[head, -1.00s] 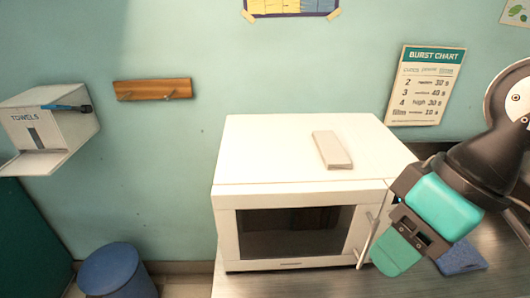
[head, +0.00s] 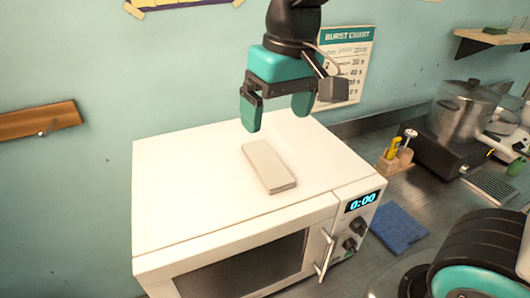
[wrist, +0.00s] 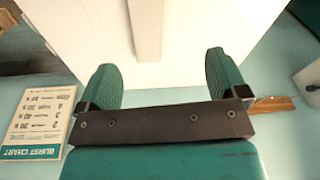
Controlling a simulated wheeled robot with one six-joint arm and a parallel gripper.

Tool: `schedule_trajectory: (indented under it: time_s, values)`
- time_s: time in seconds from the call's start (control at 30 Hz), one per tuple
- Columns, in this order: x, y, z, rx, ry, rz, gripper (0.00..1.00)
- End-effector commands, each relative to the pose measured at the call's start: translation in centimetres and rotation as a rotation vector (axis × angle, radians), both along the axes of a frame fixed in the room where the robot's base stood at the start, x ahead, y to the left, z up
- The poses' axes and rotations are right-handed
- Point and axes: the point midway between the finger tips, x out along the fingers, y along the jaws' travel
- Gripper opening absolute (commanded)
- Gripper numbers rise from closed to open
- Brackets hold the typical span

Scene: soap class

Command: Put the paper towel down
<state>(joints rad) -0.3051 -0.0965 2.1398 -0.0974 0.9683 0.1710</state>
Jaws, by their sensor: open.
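The paper towel (head: 268,166) is a pale, flat folded stack lying on top of the white microwave (head: 185,190) in the head view. In the wrist view the paper towel (wrist: 146,28) shows as a pale strip at the top of the picture, past the fingertips. My gripper (head: 278,112) is open and empty, with its two teal fingers pointing down, above and behind the towel and apart from it. In the wrist view my gripper (wrist: 160,75) has its fingers spread wide with nothing between them.
A blue cloth (head: 398,228) lies on the counter right of the microwave. A wooden holder (head: 392,165), a steel pot (head: 468,112) and a wall shelf (head: 490,38) are farther right. A burst chart (head: 346,60) hangs behind my gripper. The microwave top around the towel is clear.

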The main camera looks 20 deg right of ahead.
Motion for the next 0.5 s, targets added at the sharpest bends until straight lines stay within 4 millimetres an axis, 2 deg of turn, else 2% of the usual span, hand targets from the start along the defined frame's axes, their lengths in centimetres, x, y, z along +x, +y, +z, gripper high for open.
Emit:
schedule_trajectory:
  time_s: [0.03, 0.1, 0.23, 0.37, 0.5]
  values:
    - [1.7, -0.1, 1.5, -0.023, -0.002, -0.059, 0.92]
    - [3.3, -0.4, 2.6, -0.046, -0.004, -0.135, 0.92]
    - [4.7, -0.7, 3.1, -0.066, -0.003, -0.211, 0.92]
    - [4.9, -0.8, 1.1, -0.070, 0.001, -0.223, 0.92]
    - [5.3, -0.9, -2.1, -0.071, 0.002, -0.222, 0.92]
